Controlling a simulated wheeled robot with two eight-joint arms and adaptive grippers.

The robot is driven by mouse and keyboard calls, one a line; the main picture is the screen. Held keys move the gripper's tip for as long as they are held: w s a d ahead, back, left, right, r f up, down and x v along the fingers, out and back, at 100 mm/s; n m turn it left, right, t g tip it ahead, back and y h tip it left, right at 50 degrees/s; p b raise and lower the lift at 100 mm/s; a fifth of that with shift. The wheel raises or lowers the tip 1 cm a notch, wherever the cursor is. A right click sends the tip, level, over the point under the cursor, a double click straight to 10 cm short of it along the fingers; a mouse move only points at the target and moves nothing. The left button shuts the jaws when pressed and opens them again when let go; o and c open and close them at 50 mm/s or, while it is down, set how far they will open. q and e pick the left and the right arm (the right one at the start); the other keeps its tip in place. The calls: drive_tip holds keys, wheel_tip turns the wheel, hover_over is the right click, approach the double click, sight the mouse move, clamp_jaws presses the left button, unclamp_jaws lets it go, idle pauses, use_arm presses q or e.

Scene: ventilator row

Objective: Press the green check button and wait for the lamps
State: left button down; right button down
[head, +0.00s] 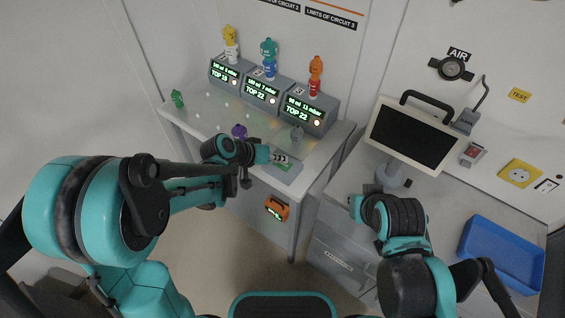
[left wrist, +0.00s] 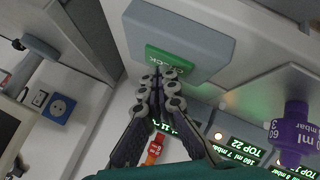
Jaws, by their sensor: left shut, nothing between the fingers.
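The green check button (head: 285,166) sits on a grey block (head: 290,174) at the table's front edge. In the left wrist view the button (left wrist: 175,62) is large and partly hidden by my fingers. My left gripper (head: 279,157) is shut and empty, its fingertips (left wrist: 160,72) over the button; I cannot tell whether they touch it. Three grey units, left (head: 231,74), middle (head: 262,93) and right (head: 309,114), stand in a row with green displays. Each has a small pale round lamp. My right arm is at the lower right; its fingers cannot be made out.
Coloured bottles top the units. A green bottle (head: 177,98), a purple one (head: 239,131) and a grey one (head: 297,134) stand on the table (head: 200,107). An orange device (head: 277,209) hangs in front. A monitor (head: 413,135) and blue tray (head: 502,255) are right.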

use_arm(q)
drive_tip(key=shift+r, duration=0.15)
drive_tip(key=shift+r+p, duration=0.6)
drive_tip(key=shift+r, duration=0.1)
drive_tip(key=shift+r, duration=0.1)
wheel_tip(320, 180, up, 5)
drive_tip(key=p, duration=0.4)
idle(0.5)
